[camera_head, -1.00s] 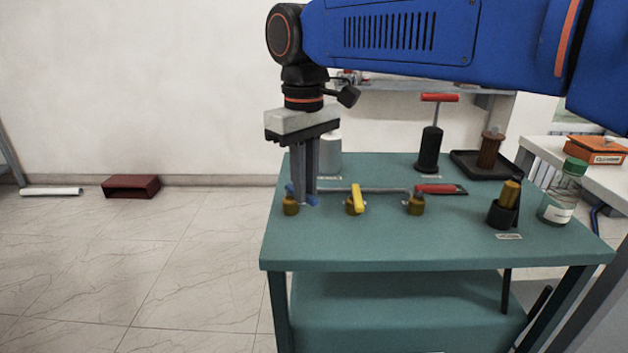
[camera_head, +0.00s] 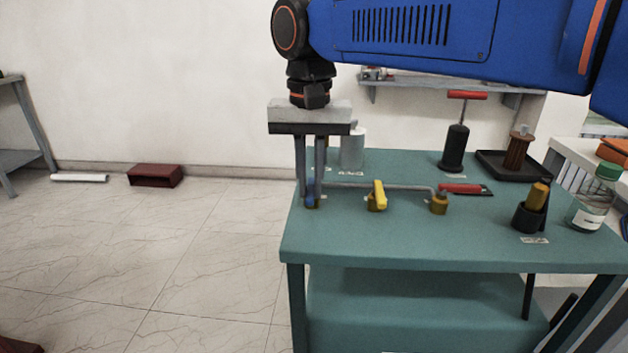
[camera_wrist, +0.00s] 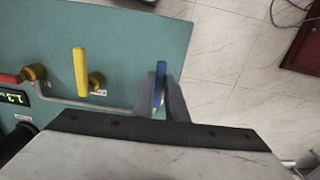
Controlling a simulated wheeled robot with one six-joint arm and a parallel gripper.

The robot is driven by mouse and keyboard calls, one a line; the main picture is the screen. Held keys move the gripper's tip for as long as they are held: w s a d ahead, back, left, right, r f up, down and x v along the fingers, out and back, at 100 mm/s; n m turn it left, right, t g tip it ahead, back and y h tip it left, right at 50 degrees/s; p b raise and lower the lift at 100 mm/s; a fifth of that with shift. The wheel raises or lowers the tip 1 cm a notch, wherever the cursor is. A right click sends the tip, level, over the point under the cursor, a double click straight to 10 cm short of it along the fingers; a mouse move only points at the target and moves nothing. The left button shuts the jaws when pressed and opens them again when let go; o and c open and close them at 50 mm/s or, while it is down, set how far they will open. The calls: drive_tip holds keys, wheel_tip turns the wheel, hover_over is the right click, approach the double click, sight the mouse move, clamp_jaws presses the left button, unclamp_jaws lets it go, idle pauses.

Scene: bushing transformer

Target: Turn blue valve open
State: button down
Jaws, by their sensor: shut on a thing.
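The blue valve (camera_head: 311,202) is at the left end of the grey pipe on the green table (camera_head: 420,237). In the wrist view its blue handle (camera_wrist: 159,82) stands between the two fingers, lined up with the yellow handle. My gripper (camera_head: 311,199) points straight down and is shut on the blue handle; it also shows in the wrist view (camera_wrist: 163,95). The fingers hide most of the handle and its brass body in the head view.
A yellow-handled valve (camera_head: 378,195) and a red-handled valve (camera_head: 458,189) sit to the right on the same pipe. A white bottle (camera_head: 353,148) stands behind my gripper. Black tools, a tray and a green-capped bottle (camera_head: 595,195) are further right. Left of the table is open floor.

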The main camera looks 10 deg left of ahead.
sight(309, 191)
drive_tip(key=shift+a+m, duration=0.1)
drive_tip(key=shift+m, duration=0.2)
drive_tip(key=c, duration=1.8)
unclamp_jaws()
drive_tip(key=shift+o, duration=0.2)
wheel_tip(309, 191, up, 17)
drive_tip(key=shift+r, duration=0.2)
